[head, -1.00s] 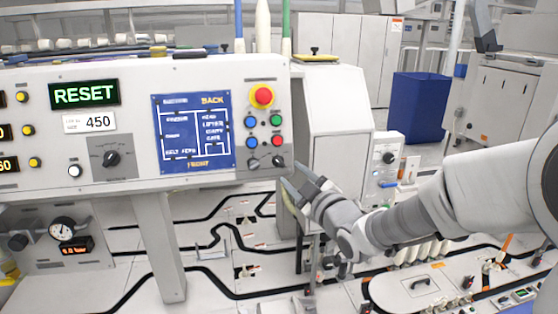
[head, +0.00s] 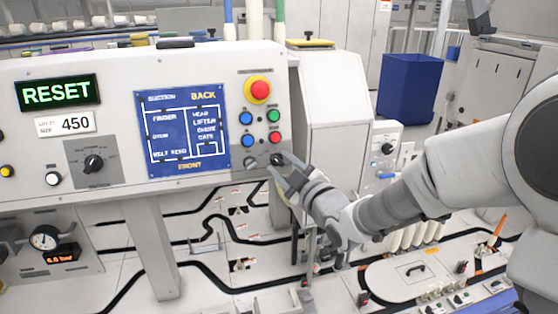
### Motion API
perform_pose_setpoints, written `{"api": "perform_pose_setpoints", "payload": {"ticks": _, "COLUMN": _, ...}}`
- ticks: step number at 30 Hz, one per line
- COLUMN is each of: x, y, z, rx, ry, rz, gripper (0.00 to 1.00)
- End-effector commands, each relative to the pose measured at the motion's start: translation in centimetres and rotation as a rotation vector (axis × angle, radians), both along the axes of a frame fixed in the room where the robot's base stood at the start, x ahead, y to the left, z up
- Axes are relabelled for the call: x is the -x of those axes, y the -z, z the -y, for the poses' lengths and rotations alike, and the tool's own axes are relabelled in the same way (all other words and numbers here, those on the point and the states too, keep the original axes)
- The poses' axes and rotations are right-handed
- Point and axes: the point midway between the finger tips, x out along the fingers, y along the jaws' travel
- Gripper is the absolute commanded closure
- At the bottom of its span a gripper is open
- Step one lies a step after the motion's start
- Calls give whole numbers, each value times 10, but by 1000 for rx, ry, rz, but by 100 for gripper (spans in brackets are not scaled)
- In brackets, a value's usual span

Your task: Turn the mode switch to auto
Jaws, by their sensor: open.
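The grey control panel (head: 215,103) fills the left of the head view.
Above the knobs are blue, green and red buttons (head: 274,137) and a red emergency stop (head: 258,90) on a yellow base. A white housing (head: 330,120) stands close to the right of the panel. A blue bin (head: 418,88) stands behind.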

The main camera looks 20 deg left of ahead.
Motion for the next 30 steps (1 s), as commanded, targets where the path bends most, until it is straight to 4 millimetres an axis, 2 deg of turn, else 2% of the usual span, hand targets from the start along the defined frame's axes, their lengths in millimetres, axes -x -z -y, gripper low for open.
{"api": "perform_pose_setpoints", "payload": {"ticks": 11, "x": 0, "y": 0, "z": 0, "rx": 0, "ry": 0, "rz": 0, "gripper": 54}}
{"api": "perform_pose_setpoints", "payload": {"ticks": 19, "x": 0, "y": 0, "z": 0, "rx": 0, "ry": 0, "rz": 0, "gripper": 100}}
{"api": "perform_pose_setpoints", "payload": {"ticks": 30, "x": 0, "y": 1, "z": 0, "rx": -5, "ry": 1, "rz": -3, "gripper": 100}}
